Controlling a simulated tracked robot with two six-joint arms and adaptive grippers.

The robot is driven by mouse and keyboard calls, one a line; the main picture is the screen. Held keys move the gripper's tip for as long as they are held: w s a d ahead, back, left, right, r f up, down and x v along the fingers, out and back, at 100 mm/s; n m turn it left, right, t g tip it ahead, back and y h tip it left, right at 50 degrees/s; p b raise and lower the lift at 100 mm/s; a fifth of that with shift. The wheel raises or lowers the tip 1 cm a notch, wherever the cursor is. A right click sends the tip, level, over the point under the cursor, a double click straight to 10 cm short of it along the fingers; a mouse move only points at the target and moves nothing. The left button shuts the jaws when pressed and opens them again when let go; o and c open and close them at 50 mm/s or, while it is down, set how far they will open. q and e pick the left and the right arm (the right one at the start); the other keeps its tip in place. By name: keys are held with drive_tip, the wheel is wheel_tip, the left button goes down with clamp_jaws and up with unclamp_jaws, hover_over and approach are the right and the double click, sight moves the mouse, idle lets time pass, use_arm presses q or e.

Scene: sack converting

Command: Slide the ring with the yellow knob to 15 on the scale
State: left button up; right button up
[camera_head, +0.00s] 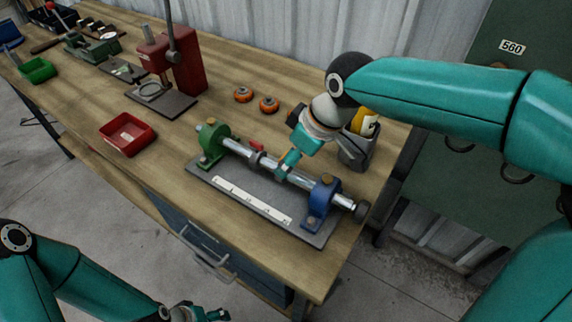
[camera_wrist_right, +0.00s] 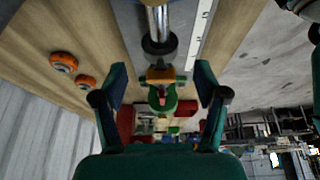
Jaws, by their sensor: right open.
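A steel rod (camera_head: 304,182) runs between a green bracket (camera_head: 211,142) and a blue bracket (camera_head: 321,201) above a grey plate. A white scale strip (camera_head: 250,200) lies along the plate; its numbers are too small to read. My right gripper (camera_head: 285,165) is over the rod's middle and hides most of what is under it. In the right wrist view, a dark ring (camera_wrist_right: 158,46) with a yellow knob (camera_wrist_right: 160,75) shows between the open fingers (camera_wrist_right: 160,95). Another ring with a red knob (camera_head: 256,146) sits nearer the green bracket. My left gripper (camera_head: 205,313) hangs low, away from the bench.
A red bin (camera_head: 127,134), a red press (camera_head: 172,62) and a green bin (camera_head: 37,70) stand to the left. Two orange rollers (camera_head: 256,100) lie behind the rod. A grey holder (camera_head: 357,152) with a yellow item stands behind the blue bracket.

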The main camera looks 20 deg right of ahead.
drive_tip(key=v, duration=0.5)
drive_tip(key=shift+r, duration=0.15)
idle(0.3)
